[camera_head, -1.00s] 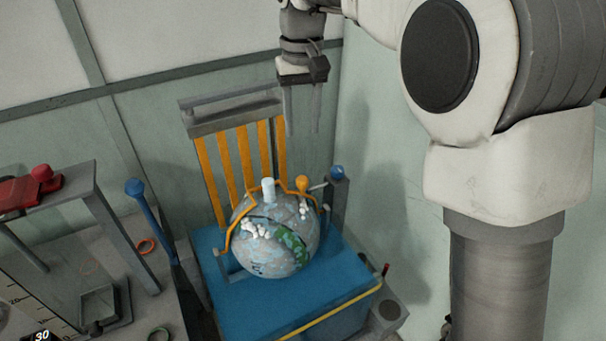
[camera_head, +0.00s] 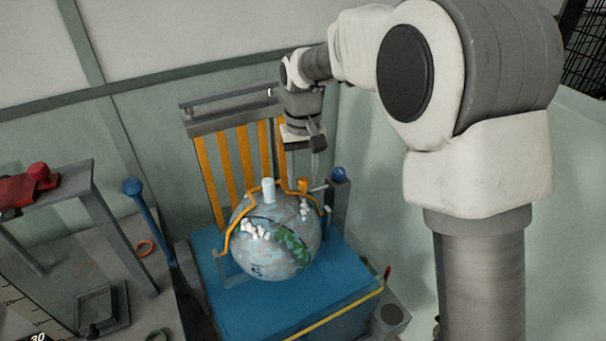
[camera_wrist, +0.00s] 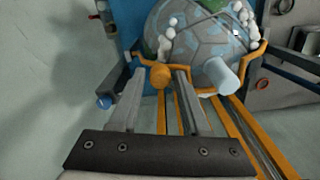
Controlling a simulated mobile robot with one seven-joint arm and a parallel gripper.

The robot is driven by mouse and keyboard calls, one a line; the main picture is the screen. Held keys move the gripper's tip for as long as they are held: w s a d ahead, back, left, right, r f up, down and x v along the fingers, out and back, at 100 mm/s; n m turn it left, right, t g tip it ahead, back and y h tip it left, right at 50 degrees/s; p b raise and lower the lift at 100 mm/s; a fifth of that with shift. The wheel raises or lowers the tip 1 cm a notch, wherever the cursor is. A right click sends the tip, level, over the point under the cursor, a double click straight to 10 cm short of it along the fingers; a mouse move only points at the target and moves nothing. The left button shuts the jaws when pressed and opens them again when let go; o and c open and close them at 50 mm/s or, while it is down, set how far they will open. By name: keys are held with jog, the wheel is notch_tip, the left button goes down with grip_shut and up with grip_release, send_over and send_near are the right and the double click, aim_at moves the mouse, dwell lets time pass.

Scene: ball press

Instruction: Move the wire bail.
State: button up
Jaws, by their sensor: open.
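The wire bail (camera_head: 232,229) is a bent orange wire over the upper part of a blue-grey ball (camera_head: 262,262) with green and white patches. It also shows in the wrist view (camera_wrist: 258,57). An orange knob (camera_wrist: 160,76) sits on the bail; in the head view the knob (camera_head: 303,184) is at the ball's upper right. My gripper (camera_head: 302,170) is open and pointing down just above and behind the knob. In the wrist view my gripper's fingertips (camera_wrist: 160,72) appear on either side of the knob; I cannot tell whether they touch it.
A pale cylinder (camera_head: 268,189) stands beside the bail at the ball's top. A blue-knobbed post (camera_head: 338,188) stands close right of my gripper. Orange slats (camera_head: 222,170) rise behind. The ball rests on a blue base (camera_head: 300,305). A grey bench (camera_head: 100,255) is at left.

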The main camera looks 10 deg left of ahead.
jog(key=shift+c, duration=0.3)
grip_shut()
dwell(1.1)
